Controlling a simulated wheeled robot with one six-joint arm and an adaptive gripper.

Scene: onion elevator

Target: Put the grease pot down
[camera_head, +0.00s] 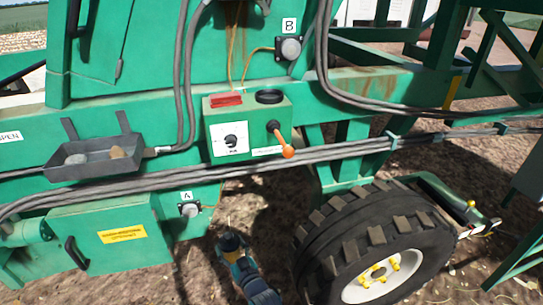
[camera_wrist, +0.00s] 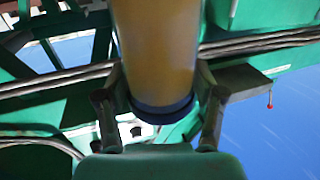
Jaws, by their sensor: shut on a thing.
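The grease pot (camera_wrist: 155,50) is a yellow-brown cylinder with a dark band around one end, seen close up in the wrist view. My gripper (camera_wrist: 160,100) has a finger on each side of it and is shut on it. The fingers are too small there to make out clearly.
A dark tray (camera_head: 95,165) with a few roundish lumps hangs on the machine at left. A green control box (camera_head: 250,125) has a dial, red pad, black ring and orange-knobbed lever (camera_head: 288,151). Grey cables cross the frame. A large tyre (camera_head: 375,240) stands close right of my gripper.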

